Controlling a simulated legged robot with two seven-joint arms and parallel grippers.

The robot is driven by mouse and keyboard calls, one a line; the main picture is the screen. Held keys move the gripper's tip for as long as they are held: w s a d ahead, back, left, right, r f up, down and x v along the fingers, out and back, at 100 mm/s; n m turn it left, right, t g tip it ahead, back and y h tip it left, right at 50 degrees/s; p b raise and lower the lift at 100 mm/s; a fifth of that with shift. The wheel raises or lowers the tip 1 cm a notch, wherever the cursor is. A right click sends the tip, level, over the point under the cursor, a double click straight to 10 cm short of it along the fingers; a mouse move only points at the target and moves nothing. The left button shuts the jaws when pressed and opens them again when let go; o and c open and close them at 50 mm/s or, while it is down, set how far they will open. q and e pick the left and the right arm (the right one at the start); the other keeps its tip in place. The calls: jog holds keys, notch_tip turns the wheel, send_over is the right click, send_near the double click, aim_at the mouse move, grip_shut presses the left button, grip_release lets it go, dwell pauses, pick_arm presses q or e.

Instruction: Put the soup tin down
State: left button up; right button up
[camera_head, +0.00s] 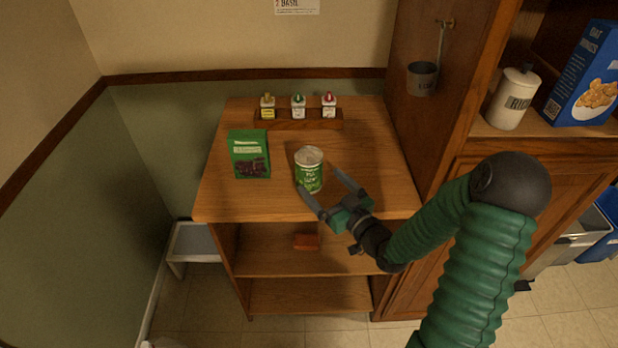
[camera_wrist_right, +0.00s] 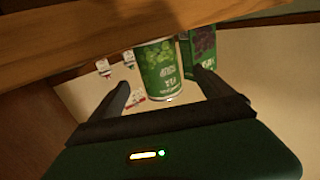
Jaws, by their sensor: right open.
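The soup tin (camera_head: 309,172), green with a pale lid, stands upright on the wooden counter (camera_head: 232,203). In the right wrist view the tin (camera_wrist_right: 158,68) shows beyond and between my fingers. My right gripper (camera_head: 318,185) is open, with its fingers spread on either side of the tin's near side. I cannot tell whether either finger touches it. My left gripper is in neither view.
A wooden rack (camera_head: 300,124) with small bottles stands at the back. The cabinet side (camera_head: 412,120) rises at the right. A reddish block (camera_head: 306,241) sits on the shelf below. Counter at the front left is clear.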

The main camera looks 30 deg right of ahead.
aim_at(309, 165)
jog(key=w, duration=0.5)
jog(key=w+r, duration=0.1)
jog(key=w, duration=0.1)
jog(key=shift+w+d, duration=0.1)
jog(key=shift+w, duration=0.1)
jog(key=shift+c, duration=0.4)
grip_shut()
